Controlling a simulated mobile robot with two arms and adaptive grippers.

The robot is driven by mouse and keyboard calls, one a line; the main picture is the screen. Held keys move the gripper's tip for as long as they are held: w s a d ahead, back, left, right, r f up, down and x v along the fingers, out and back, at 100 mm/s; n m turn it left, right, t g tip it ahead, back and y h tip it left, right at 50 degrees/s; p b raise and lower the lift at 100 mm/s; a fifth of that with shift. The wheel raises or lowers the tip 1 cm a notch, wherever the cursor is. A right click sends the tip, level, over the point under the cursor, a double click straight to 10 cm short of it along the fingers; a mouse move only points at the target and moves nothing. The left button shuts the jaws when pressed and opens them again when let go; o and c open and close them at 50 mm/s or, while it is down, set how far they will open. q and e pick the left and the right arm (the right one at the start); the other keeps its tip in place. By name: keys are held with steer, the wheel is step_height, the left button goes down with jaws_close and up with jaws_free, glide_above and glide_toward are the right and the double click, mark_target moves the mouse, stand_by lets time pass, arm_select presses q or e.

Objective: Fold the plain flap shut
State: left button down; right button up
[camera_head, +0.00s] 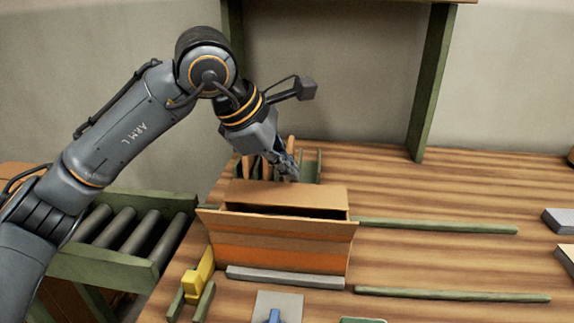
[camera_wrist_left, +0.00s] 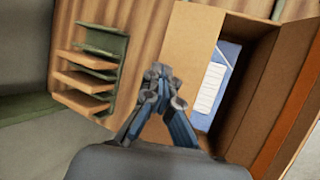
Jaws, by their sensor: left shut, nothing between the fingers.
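A cardboard box (camera_head: 240,256) with orange bands stands on the wooden table. A plain flap (camera_head: 290,194) rises at its far side, with a dark gap into the box in front of it. In the left wrist view the plain flap (camera_wrist_left: 194,40) lies beside the box opening. A blue item with a white label (camera_wrist_left: 212,85) shows inside the box. The near flap (camera_head: 280,229) leans outward over the banded front. My left gripper (camera_head: 292,176) is shut and empty at the plain flap's far side; I cannot tell if it touches. My right gripper is not in view.
A green rack (camera_head: 310,165) with brown boards stands behind the box. A grey bar (camera_head: 285,277) lies before it, and a yellow tool (camera_head: 198,275) stands at its left. Green rails (camera_head: 440,227) run to the right. A roller conveyor (camera_head: 125,232) is at left.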

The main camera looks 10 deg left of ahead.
arm_select(q)
steer(key=c, duration=2)
jaws_free()
steer(key=shift+c, duration=0.2)
steer(key=o, duration=0.5)
steer(key=v, duration=1.2)
